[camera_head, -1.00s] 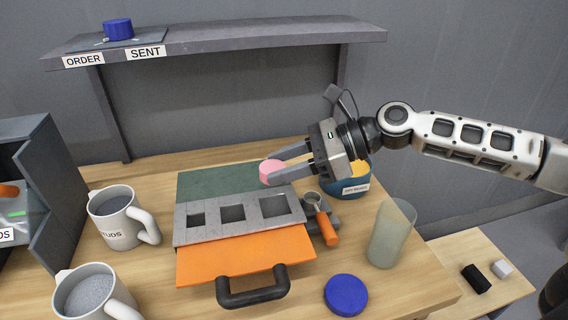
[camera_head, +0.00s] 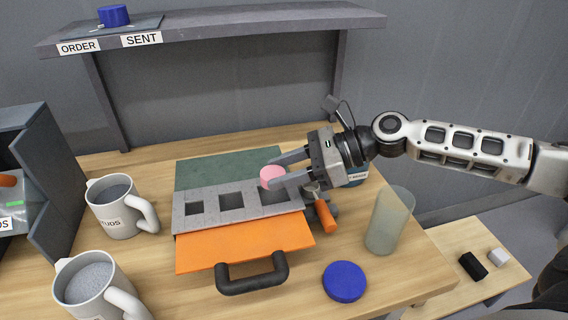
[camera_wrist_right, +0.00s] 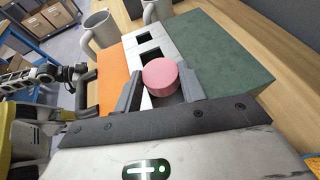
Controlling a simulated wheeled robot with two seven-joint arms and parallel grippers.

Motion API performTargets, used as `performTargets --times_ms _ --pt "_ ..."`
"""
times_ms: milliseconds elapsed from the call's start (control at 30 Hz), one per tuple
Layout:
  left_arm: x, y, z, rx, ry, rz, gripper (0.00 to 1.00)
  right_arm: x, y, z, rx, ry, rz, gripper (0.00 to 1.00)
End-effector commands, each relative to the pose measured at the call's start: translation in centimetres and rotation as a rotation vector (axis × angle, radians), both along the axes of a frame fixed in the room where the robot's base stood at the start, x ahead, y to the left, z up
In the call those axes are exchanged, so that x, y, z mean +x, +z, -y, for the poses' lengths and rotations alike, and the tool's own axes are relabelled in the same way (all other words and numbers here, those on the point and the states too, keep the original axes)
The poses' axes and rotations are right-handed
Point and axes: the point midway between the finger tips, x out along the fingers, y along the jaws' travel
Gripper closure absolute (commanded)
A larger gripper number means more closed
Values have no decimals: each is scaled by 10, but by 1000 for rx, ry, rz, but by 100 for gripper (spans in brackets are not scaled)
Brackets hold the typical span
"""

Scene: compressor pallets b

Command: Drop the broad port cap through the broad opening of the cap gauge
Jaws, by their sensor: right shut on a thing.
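My right gripper (camera_head: 284,171) is shut on a pink round cap (camera_head: 271,177), which sits between the fingertips; the cap also shows in the right wrist view (camera_wrist_right: 160,76). The cap is held above the right end of the grey cap gauge (camera_head: 240,217), over the largest square opening, which it and the fingers partly hide. The gauge has three square openings that grow from left to right. In the right wrist view the two smaller openings lie beyond the cap. The gap between cap and gauge is hard to judge. My left gripper is not in view.
An orange drawer or tray (camera_head: 240,244) with a dark handle lies in front of the gauge, a green pad (camera_head: 215,169) behind. A blue disc (camera_head: 344,281), a translucent cup (camera_head: 389,222) and an orange-handled tool (camera_head: 325,215) stand right. Two grey mugs (camera_head: 112,203) stand left.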

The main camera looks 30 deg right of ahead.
Motion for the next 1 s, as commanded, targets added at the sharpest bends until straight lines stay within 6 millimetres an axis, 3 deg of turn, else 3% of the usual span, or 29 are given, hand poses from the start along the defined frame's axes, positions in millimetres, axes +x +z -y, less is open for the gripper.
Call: performTargets --times_ms 500,967,1000 --pt "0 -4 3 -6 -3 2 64 0 -28 0 0 0 0 81" --pt "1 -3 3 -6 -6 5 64 0 -32 0 0 0 0 81" --pt "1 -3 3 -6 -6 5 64 0 -32 0 0 0 0 54"
